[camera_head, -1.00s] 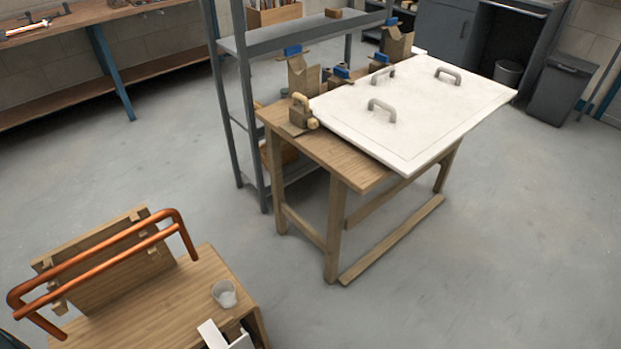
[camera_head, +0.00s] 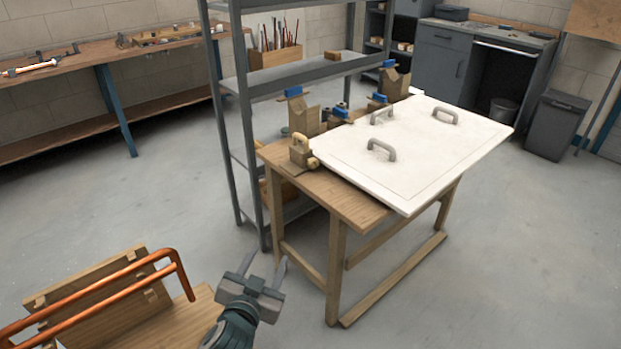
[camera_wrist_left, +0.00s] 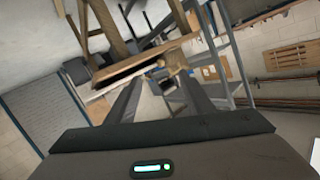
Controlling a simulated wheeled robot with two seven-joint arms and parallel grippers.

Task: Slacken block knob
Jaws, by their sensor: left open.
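A wooden block with a round pale knob (camera_head: 302,153) stands at the near left corner of the wooden table (camera_head: 352,203), beside the white panel. My left gripper (camera_head: 263,264) is open and empty, in front of the table and lower in the picture than the block. In the left wrist view the open fingers (camera_wrist_left: 168,100) point toward the table and a small tan shape between them, too small to make out. My right gripper is not in view.
A white panel with several grey handles (camera_head: 410,150) covers most of the table. Wooden blocks with blue tops (camera_head: 303,112) stand along its far edge. A grey metal shelf (camera_head: 240,120) rises behind. Bent copper pipes (camera_head: 100,293) sit on a wooden stand at lower left.

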